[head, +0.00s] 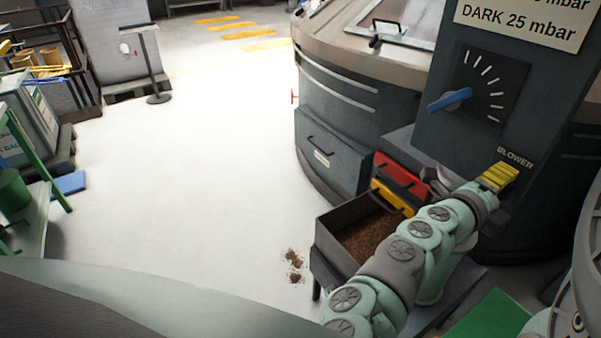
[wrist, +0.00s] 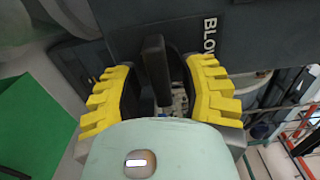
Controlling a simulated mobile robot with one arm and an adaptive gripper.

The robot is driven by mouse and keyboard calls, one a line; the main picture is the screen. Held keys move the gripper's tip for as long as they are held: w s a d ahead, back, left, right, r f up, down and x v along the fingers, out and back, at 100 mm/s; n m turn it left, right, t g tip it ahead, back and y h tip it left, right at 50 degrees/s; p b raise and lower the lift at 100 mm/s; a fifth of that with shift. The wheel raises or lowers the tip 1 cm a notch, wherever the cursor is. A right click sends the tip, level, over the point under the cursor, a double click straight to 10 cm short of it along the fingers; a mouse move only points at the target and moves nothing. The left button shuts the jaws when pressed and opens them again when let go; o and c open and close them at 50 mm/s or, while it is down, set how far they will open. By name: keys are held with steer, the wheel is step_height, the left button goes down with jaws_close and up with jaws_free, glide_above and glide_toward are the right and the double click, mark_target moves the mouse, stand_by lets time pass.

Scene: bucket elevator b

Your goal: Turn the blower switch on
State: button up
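The blower switch (wrist: 156,68) is a dark upright lever on a dark grey panel, beside the white lettering that starts "BLO" in the wrist view. In the head view the "BLOWER" label (head: 515,157) is on the column front, and my gripper hides the switch there. My gripper (head: 499,176), with yellow ridged fingers, is at the panel just below that label. In the wrist view my gripper (wrist: 162,78) is open, one finger on each side of the lever. Gaps show between the lever and both fingers.
A blue-handled dial (head: 450,99) sits on the panel above the label. Below are a dark bin of brown granules (head: 330,233), a red tray (head: 401,172) and a yellow tray (head: 392,197). A green surface (head: 491,318) is at lower right. The floor at left is largely clear.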

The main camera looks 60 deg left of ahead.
steer(key=shift+o, duration=0.2)
steer(key=shift+s, duration=0.1)
steer(key=s, duration=1.2)
steer(key=shift+a, duration=0.25)
